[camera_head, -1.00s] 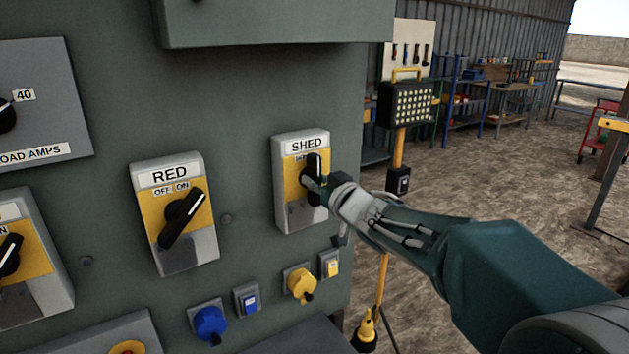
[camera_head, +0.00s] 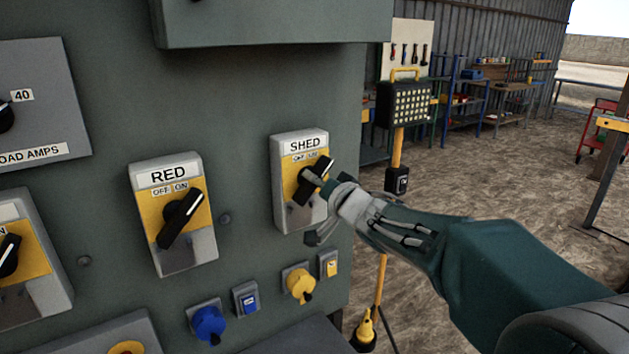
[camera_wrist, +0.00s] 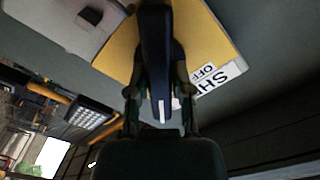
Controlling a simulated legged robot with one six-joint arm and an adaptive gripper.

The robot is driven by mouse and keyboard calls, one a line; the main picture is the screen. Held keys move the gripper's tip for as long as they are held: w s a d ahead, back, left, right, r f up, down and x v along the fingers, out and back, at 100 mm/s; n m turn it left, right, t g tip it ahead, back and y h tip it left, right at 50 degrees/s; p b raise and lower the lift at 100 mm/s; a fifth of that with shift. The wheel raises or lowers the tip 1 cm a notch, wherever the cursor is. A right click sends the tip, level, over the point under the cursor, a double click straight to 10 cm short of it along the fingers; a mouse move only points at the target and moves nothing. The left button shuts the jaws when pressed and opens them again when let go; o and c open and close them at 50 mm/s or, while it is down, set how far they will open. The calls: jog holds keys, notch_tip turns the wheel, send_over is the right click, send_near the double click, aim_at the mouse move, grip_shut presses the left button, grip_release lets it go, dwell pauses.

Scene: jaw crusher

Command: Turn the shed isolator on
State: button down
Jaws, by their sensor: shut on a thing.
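The shed isolator (camera_head: 283,215) is a grey box with a yellow plate and a SHED label on the green panel. Its black rotary handle (camera_head: 325,164) is tilted, its white-marked upper end leaning right towards the ON side. In the wrist view the handle (camera_wrist: 156,45) runs between the two fingers of my gripper (camera_wrist: 160,115). My gripper (camera_head: 322,184) is shut on the handle from the right. The OFF label (camera_wrist: 207,71) shows in the wrist view; the ON label is partly hidden there.
The RED isolator (camera_head: 172,203) is to the left, its handle also tilted right. Below are a blue socket (camera_head: 209,324), a yellow socket (camera_head: 300,285) and small switches. A work light on a yellow stand (camera_head: 407,103) stands right of the panel. Open dirt floor lies further right.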

jog(key=shift+f+m, duration=0.3)
jog(key=shift+f, duration=0.05)
jog(key=c, duration=0.5)
grip_release()
jog(key=shift+r, duration=0.15)
jog(key=shift+r, duration=0.1)
jog(key=v, duration=1.2)
